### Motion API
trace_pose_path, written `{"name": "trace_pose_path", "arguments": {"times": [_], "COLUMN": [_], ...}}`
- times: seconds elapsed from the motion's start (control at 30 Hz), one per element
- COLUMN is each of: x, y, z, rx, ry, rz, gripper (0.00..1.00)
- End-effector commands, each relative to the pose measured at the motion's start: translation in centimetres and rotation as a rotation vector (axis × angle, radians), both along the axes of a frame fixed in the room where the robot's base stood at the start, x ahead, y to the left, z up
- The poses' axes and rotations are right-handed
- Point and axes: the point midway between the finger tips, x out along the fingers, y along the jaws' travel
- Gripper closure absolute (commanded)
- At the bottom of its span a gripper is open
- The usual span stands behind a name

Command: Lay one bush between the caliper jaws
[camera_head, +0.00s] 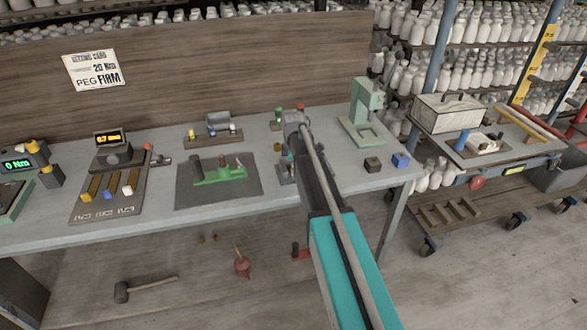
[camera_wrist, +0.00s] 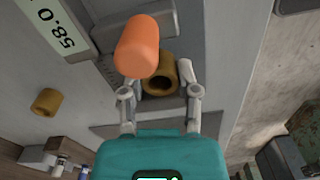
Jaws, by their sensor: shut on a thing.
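In the wrist view my gripper (camera_wrist: 161,78) has its two fingers on either side of a brown hollow bush (camera_wrist: 161,66), with the bush's open end towards the camera. An orange cylinder (camera_wrist: 138,42) stands in front of the left fingertip and hides part of the bush. A second brown bush (camera_wrist: 47,102) lies apart at the left. A display reading 58.0 (camera_wrist: 58,30) is at the upper left; I cannot tell for certain that it belongs to the caliper. The caliper jaws cannot be made out.
The long grey bench (camera_head: 150,222) carries a bar tray with a lit display (camera_head: 108,138), a dark mat with a green fixture (camera_head: 220,175), a pale green press (camera_head: 366,110) and small blocks (camera_head: 401,160). A mallet (camera_head: 145,288) lies below. A loaded trolley (camera_head: 480,150) stands right.

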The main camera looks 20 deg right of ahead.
Motion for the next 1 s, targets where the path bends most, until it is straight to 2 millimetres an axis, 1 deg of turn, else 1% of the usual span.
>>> {"name": "trace_pose_path", "arguments": {"times": [0.07,0.1,0.17,0.2,0.27,0.73,1.0], "x": [0.0,0.0,0.0,0.0,0.0,0.0,0.0], "y": [0.0,0.0,0.0,0.0,0.0,0.0,0.0], "z": [-0.3,-0.2,-0.2,-0.2,-0.2,0.0,1.2], "rx": [0.000,0.000,0.000,0.000,0.000,0.000,0.000], "ry": [0.000,0.000,0.000,0.000,0.000,0.000,0.000], "rz": [0.000,0.000,0.000,0.000,0.000,0.000,0.000], "gripper": [1.00,0.53,0.42,0.35,0.24,0.24,0.24]}}
